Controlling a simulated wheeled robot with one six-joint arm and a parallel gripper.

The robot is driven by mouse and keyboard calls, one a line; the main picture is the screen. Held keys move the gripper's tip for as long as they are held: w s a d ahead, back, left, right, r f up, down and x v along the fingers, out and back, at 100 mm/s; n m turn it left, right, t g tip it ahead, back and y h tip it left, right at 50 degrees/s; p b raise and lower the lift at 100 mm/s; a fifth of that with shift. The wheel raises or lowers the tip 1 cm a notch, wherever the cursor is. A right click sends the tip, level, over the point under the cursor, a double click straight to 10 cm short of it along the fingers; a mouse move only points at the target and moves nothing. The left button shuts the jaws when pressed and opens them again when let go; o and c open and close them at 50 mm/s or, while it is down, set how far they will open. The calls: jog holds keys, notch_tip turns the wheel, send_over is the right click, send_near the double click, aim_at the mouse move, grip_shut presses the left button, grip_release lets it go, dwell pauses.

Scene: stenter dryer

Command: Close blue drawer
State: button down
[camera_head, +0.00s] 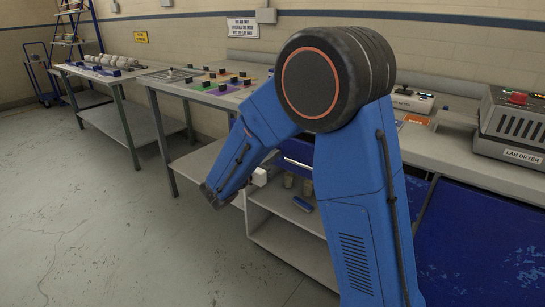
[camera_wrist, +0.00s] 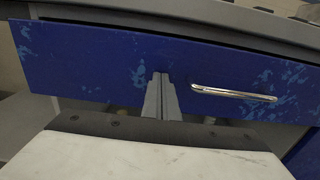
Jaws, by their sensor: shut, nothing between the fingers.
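The blue drawer (camera_wrist: 90,58) fills the upper part of the wrist view, its scuffed front spanning most of the width under a grey counter edge. Its silver bar handle (camera_wrist: 234,93) is to the right of my gripper (camera_wrist: 160,78). My gripper is shut and empty, with its fingertips at the drawer front left of the handle; I cannot tell whether they touch it. A dark gap shows above the front, but how far the drawer stands out is unclear. In the head view, my arm hides most of the drawer, and a small blue part (camera_head: 297,150) shows.
In the head view, open shelves (camera_head: 290,208) with small items lie below the drawer. A lab dryer (camera_head: 512,128) stands on the counter at right. Tables (camera_head: 120,105) with parts line the back wall.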

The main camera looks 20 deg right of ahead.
jog(key=x, duration=0.4)
jog(key=shift+w+d+r, duration=0.1)
dwell(0.3)
